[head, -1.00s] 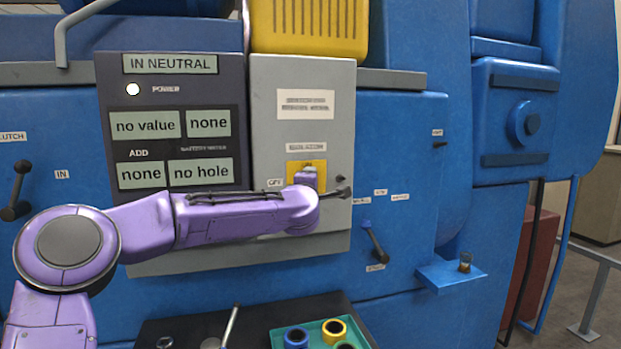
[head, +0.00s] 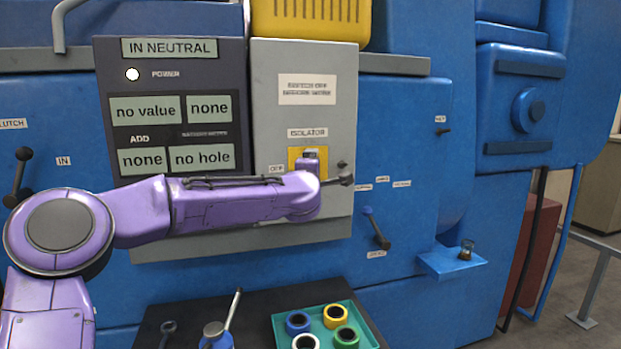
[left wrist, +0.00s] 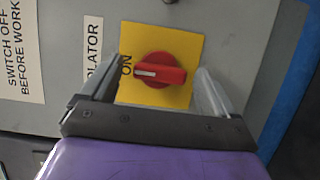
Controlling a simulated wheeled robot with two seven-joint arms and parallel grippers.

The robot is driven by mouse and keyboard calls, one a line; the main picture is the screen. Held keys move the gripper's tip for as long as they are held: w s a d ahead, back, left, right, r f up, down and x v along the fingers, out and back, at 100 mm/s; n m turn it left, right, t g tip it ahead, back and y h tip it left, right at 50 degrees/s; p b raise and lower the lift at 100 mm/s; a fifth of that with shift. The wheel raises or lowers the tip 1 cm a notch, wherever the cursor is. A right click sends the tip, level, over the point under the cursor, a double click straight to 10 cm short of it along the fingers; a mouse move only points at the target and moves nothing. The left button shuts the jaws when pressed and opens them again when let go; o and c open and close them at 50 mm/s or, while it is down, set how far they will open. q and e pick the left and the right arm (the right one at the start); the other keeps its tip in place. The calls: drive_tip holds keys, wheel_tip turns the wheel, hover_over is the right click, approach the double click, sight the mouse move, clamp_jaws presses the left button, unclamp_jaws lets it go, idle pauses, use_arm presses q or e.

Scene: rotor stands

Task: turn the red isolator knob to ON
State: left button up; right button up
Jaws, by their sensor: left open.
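The red isolator knob (left wrist: 165,75) sits on a yellow plate (left wrist: 185,45) in the left wrist view. Its white mark points left in that picture, toward the ON label (left wrist: 126,68). My left gripper (left wrist: 158,82) is open, with one finger on each side of the knob; I cannot tell whether they touch it. In the head view the yellow plate (head: 294,155) shows under the ISOLATOR label, and my left wrist hides the knob. An OFF label (head: 277,168) is left of the plate. My right gripper is not in view.
The grey isolator box (head: 335,120) adjoins a dark display panel (head: 170,88) reading IN NEUTRAL. A blue-tipped lever (head: 376,228) is at lower right. A green tray (head: 365,322) with several coloured rings stands below. A small blue shelf (head: 440,265) juts out at right.

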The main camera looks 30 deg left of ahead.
use_arm(q)
drive_tip(key=b+v, duration=0.2)
drive_tip(key=v, duration=0.7)
drive_tip(key=shift+s, duration=0.25)
drive_tip(key=shift+s+d, duration=0.1)
drive_tip(key=shift+d, duration=0.05)
